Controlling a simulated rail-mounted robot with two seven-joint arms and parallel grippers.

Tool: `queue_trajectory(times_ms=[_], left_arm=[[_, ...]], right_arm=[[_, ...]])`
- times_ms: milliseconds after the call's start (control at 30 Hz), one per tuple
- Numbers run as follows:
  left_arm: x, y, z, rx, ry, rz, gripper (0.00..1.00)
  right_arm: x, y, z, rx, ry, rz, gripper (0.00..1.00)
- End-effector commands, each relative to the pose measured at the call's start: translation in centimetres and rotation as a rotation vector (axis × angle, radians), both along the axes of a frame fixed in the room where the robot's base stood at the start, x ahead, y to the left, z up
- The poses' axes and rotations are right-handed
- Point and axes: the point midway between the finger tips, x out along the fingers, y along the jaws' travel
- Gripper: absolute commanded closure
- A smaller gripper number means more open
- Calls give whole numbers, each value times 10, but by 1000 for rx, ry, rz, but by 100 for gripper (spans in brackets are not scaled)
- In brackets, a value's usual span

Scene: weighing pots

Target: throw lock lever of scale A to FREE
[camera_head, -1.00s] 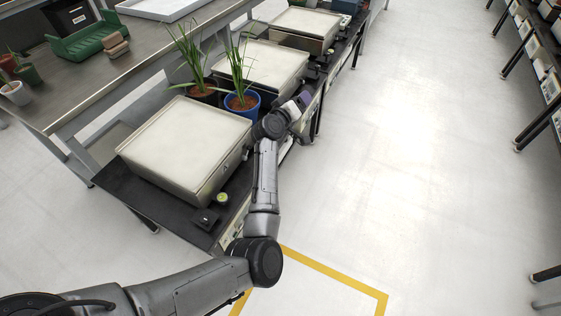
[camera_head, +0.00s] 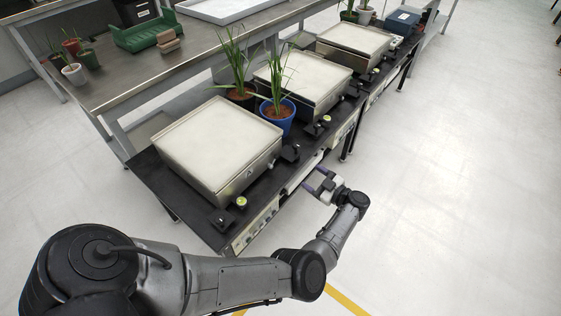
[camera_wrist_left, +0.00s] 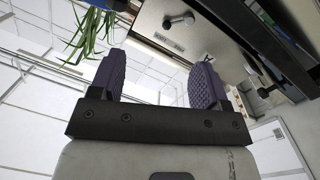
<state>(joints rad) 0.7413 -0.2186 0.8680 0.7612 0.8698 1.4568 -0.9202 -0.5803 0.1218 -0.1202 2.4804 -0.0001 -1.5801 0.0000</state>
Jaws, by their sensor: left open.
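The nearest scale (camera_head: 215,150), a steel box with a pale top, stands on the black bench. I take it for scale A, though its small side label is hard to read. A small knob-like fitting shows on its right side (camera_head: 271,164). The left wrist view shows a metal panel (camera_wrist_left: 160,42) with a knobbed lever (camera_wrist_left: 180,20); I cannot tell its scale or setting. My left gripper (camera_head: 317,181) is open and empty beside the bench's front edge, apart from the scale. Its purple fingers also show in the left wrist view (camera_wrist_left: 155,80). My right gripper is not in view.
A blue pot (camera_head: 278,122) and a dark pot (camera_head: 243,97) with plants stand behind the nearest scale. Two more scales (camera_head: 302,82) (camera_head: 354,42) continue along the bench. A black block (camera_head: 222,222) and a yellow-green round piece (camera_head: 241,202) sit at its front. The floor at right is clear.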

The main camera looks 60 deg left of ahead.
Motion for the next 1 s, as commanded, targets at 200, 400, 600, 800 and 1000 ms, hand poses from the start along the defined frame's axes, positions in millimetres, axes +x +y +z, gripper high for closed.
queue_trajectory(times_ms=[200, 400, 600, 800, 1000], left_arm=[[-19, -5, 7, -3, 132, 119, 30], [-25, 11, 6, -10, 156, 118, 30], [-40, 45, 5, -9, 154, 118, 30], [-53, 78, 5, -9, 153, 116, 30], [-64, 104, 5, -10, 154, 115, 30]], right_arm=[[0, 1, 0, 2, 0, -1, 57], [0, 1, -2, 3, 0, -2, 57], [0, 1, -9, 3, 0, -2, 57], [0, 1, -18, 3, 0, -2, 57], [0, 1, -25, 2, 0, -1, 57]])
